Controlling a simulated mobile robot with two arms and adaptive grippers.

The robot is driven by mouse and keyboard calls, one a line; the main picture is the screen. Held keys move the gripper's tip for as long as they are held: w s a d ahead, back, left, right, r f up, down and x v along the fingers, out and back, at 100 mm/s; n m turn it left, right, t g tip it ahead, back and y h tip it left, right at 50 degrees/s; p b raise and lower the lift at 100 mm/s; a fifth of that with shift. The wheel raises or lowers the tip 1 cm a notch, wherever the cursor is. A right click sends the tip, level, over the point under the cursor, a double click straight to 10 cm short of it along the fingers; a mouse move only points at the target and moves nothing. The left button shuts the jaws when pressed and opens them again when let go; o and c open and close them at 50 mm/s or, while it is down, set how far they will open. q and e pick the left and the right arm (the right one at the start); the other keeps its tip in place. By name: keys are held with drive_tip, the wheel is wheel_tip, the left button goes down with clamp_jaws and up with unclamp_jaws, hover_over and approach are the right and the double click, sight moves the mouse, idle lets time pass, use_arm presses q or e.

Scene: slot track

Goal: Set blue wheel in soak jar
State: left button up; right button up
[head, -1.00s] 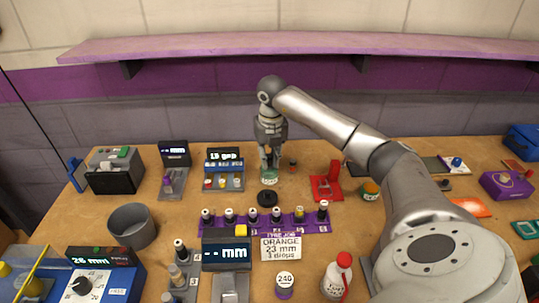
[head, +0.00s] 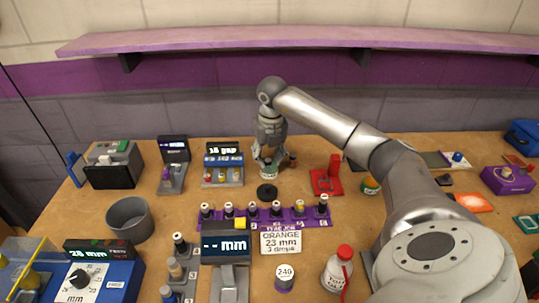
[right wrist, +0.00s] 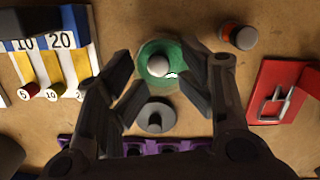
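The soak jar (head: 267,170) stands on the table behind a black disc-shaped lid (head: 267,190). In the right wrist view the jar (right wrist: 150,50) is seen from above, with a green inside and a pale round-topped piece (right wrist: 158,65) at its middle. I cannot tell whether that piece belongs to the blue wheel; no blue shows on it. My right gripper (head: 268,160) is directly over the jar, and in the right wrist view its fingers (right wrist: 160,90) are spread apart with nothing between their tips. A small blue round thing (head: 457,157) sits on a board at the right. My left gripper is out of view.
A small dark bottle with an orange-red top (right wrist: 238,36) stands close to the jar's right. A red stand (head: 327,180) is farther right.

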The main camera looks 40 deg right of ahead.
drive_tip(key=shift+s+a+f, duration=0.15)
drive_tip(key=shift+f, duration=0.25)
drive_tip(key=shift+s+a+f, duration=0.1)
drive_tip(key=shift+f, duration=0.25)
drive_tip(key=shift+r, duration=0.5)
wheel_tip(320, 180, up, 12)
drive_tip(key=shift+s, duration=0.45)
